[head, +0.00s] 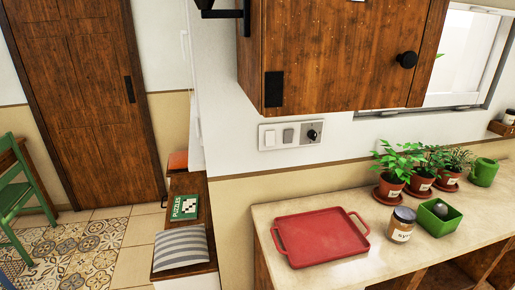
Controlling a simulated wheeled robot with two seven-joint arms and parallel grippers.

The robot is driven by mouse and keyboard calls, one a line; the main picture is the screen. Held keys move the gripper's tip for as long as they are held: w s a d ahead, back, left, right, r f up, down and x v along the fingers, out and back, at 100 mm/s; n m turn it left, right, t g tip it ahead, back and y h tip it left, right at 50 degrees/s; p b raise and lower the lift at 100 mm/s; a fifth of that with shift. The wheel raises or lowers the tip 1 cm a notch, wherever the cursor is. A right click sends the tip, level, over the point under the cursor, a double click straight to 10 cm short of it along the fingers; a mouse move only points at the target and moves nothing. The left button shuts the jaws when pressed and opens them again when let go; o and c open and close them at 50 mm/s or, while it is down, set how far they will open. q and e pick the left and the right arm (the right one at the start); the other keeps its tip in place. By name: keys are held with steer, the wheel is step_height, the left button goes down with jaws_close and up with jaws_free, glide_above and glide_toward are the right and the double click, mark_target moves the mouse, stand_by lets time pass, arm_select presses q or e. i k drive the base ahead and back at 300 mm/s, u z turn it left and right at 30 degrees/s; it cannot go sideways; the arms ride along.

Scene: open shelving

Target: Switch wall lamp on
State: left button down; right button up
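A wall plate (290,134) with a white switch, a grey switch and a dark round knob or socket is on the white wall, below the wooden wall cabinet. A black fixture (222,10), possibly the wall lamp, is cut off by the top edge, left of the cabinet. I cannot tell whether it is lit. Neither of my grippers is in view.
The wooden cabinet (340,50) with a black knob overhangs the plate. The counter (350,272) below holds a red tray (320,238), a jar (401,225), a green square pot (440,216) and several potted plants. A low bench (188,265) and a door (85,100) are left.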

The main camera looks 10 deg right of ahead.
mark_target(269, 134)
steer(key=i, duration=0.35)
steer(key=z, duration=0.9)
